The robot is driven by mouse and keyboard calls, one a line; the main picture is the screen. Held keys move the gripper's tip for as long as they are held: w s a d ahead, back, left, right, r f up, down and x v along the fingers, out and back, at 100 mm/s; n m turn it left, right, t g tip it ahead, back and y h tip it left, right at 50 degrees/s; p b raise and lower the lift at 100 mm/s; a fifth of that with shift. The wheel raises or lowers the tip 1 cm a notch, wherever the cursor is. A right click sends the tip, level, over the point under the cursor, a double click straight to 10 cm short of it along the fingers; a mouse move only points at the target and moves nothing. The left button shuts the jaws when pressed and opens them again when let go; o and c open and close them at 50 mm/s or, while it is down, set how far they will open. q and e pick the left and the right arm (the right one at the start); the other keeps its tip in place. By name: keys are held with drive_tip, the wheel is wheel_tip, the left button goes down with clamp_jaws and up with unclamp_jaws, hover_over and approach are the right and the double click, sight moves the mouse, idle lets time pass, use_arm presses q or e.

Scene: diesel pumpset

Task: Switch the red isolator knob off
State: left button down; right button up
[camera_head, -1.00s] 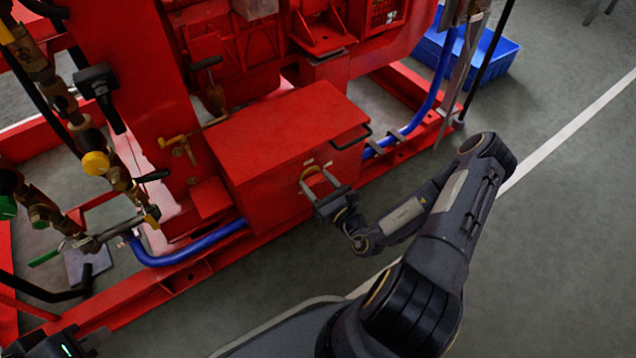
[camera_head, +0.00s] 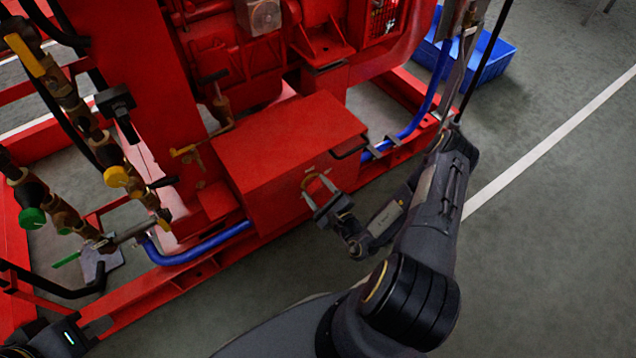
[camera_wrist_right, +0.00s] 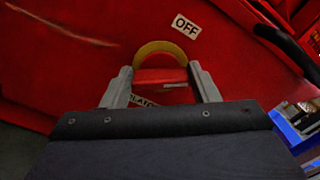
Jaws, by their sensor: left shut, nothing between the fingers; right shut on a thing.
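The red isolator knob (camera_wrist_right: 158,76) sits inside a yellow ring (camera_wrist_right: 160,47) on the side of the red box (camera_head: 290,145). A white mark shows near the right end of the knob in the right wrist view. An OFF label (camera_wrist_right: 185,26) is up and right of the ring; a second label below is partly hidden by my gripper. My right gripper (camera_head: 322,196) is shut on the knob, one finger on each side, as the right wrist view (camera_wrist_right: 163,88) also shows. My left gripper (camera_head: 92,330) is shut and empty at the bottom left, away from the box.
Blue hoses (camera_head: 205,245) run along the red frame. Brass valves and pipes (camera_head: 115,175) stand at the left. A blue crate (camera_head: 490,55) is at the back right. The grey floor (camera_head: 560,220) at right is clear.

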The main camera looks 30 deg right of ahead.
drive_tip(key=n+p, duration=0.4)
drive_tip(key=n, duration=0.1)
drive_tip(key=shift+a+n, duration=0.1)
drive_tip(key=shift+n, duration=0.2)
drive_tip(key=n+p, duration=0.1)
drive_tip(key=n, duration=0.1)
drive_tip(key=n+p, duration=0.2)
drive_tip(key=shift+f+n, duration=0.2)
drive_tip(key=shift+n, duration=0.2)
drive_tip(key=o, duration=1)
drive_tip(key=s, duration=0.2)
drive_tip(key=s+p, duration=0.1)
drive_tip(key=s, duration=0.5)
drive_tip(key=shift+d, duration=0.35)
drive_tip(key=shift+w, duration=0.1)
